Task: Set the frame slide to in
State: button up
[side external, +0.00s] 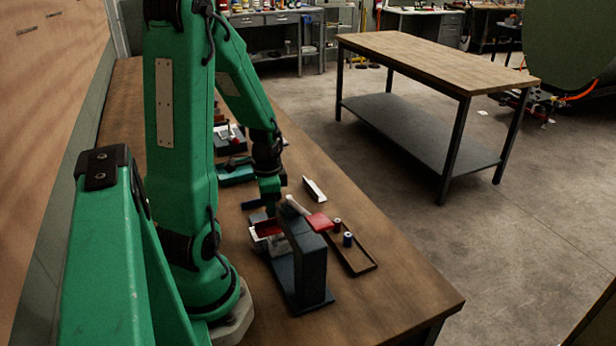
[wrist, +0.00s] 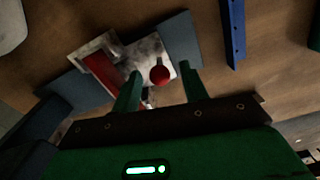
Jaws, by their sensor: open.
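In the wrist view a round red knob (wrist: 160,74) stands on a worn grey-white metal block (wrist: 146,52), which appears to be the frame slide. A pale frame with a red inset (wrist: 103,70) lies left of it, between dark blue-grey blocks. My gripper (wrist: 161,80) is open, one green finger on each side of the knob, with a gap to both fingers. Whether the fingertips are down at knob height I cannot tell. In the side view my gripper (side external: 270,190) is above the fixture (side external: 308,265), whose dark upright block hides part of the slide.
A red paddle (side external: 318,221) sticks out at the top of the upright block. A brown tray (side external: 366,268) with small spools stands to its right. A pale strip (side external: 314,190) and a teal box (side external: 236,176) lie farther back. The table's front right is clear.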

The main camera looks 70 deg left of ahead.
jog(key=shift+f, duration=0.65)
grip_shut()
jog(key=shift+d, duration=0.1)
